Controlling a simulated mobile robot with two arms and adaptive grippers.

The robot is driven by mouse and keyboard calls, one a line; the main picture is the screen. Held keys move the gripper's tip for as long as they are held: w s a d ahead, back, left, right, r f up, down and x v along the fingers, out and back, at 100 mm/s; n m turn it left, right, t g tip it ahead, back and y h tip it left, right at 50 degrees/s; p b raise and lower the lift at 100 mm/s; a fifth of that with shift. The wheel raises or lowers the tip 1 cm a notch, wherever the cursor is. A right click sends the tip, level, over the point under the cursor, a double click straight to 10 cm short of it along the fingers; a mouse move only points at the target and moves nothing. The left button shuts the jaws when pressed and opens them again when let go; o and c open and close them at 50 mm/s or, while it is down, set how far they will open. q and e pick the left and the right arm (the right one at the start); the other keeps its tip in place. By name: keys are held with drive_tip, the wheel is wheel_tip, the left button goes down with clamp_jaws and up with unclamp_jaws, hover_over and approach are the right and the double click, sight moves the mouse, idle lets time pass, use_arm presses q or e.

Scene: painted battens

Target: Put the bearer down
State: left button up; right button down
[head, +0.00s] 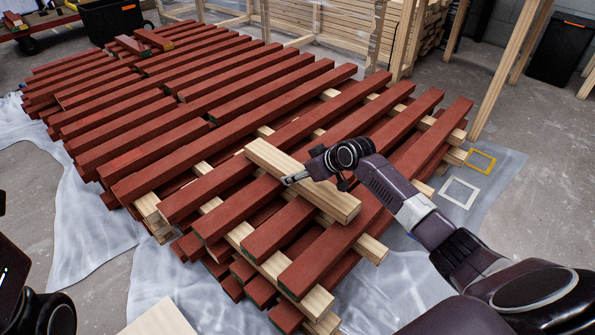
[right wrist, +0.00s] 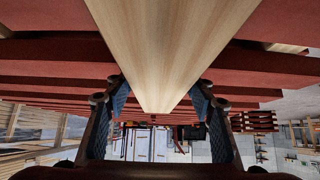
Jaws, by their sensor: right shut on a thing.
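The bearer (head: 332,199) is a pale, bare wooden timber lying crosswise over the red battens (head: 262,230) in the head view. My right gripper (head: 294,178) is shut on it around its middle, reaching in from the right. In the right wrist view the bearer (right wrist: 160,45) runs between the two blue-padded fingers (right wrist: 160,98). I cannot tell whether its underside touches the battens or is slightly above them. Part of the bearer is hidden behind the gripper. My left gripper is not in view; only dark parts of my own body show at the left edge.
The red battens lie in stacked layers with other pale bearers (head: 240,232) between them, on plastic sheeting (head: 95,262). A yellow frame (head: 481,161) and a white frame (head: 459,193) lie right of the stack. Wooden posts (head: 505,70) stand behind. Bare floor shows at lower left.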

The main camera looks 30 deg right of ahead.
drive_tip(key=shift+w, duration=0.1)
drive_tip(key=c, duration=0.9)
unclamp_jaws()
drive_tip(key=shift+f, duration=0.1)
